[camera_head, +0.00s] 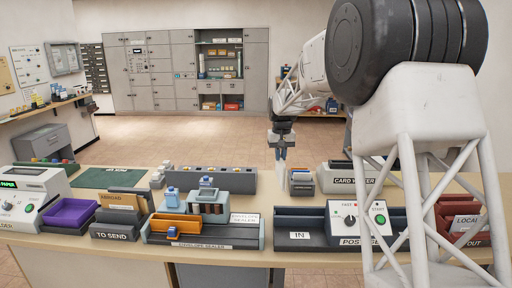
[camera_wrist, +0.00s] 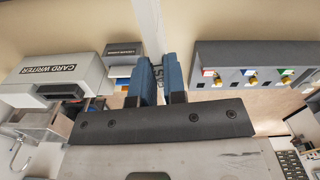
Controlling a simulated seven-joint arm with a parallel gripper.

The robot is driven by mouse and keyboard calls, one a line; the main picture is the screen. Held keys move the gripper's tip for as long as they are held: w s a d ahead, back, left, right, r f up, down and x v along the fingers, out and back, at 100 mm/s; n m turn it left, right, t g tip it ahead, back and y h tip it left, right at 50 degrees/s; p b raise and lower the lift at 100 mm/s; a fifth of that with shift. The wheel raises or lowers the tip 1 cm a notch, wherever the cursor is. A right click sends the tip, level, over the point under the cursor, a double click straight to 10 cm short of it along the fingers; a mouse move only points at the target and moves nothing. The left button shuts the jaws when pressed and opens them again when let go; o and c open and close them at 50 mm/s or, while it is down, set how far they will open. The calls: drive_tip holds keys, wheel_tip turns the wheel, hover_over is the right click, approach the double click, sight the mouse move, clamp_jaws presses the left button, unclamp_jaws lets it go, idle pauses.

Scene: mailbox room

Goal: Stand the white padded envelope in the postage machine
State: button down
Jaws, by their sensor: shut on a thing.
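My gripper (camera_head: 282,143) hangs above the counter, right of the middle of the head view. It is shut on the white padded envelope (camera_head: 283,168), which hangs down edge-on as a thin white strip. In the wrist view the blue fingers (camera_wrist: 157,82) close on the envelope (camera_wrist: 150,22), which runs up out of the picture. The postage machine (camera_head: 344,224) stands at the front right of the counter, with a dial, buttons and a dark channel marked IN on its left. My arm hides part of its right side. The envelope is behind the machine, apart from it.
The card writer (camera_head: 355,180) and a small grey box (camera_head: 301,182) stand just right of the envelope. A long grey block with knobs (camera_head: 215,179) is to its left. The envelope sealer (camera_head: 203,228) stands at front middle. A red LOCAL tray (camera_head: 464,222) is at far right.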

drive_tip(key=s+d+f+m, duration=0.1)
drive_tip(key=s+d+f, duration=0.1)
drive_tip(key=d, duration=0.5)
drive_tip(key=s+d+f+m, duration=0.1)
drive_tip(key=d+f, duration=0.1)
drive_tip(key=d, duration=0.5)
drive_tip(key=s+a+r+n, duration=0.1)
drive_tip(key=s+a+n, duration=0.4)
drive_tip(key=n, duration=1.3)
drive_tip(key=shift+a, duration=0.6)
drive_tip(key=shift+s+r, duration=0.1)
drive_tip(key=shift+f, duration=1.9)
drive_tip(key=shift+f, duration=0.4)
drive_tip(key=shift+f, duration=1.25)
drive_tip(key=shift+f, duration=0.15)
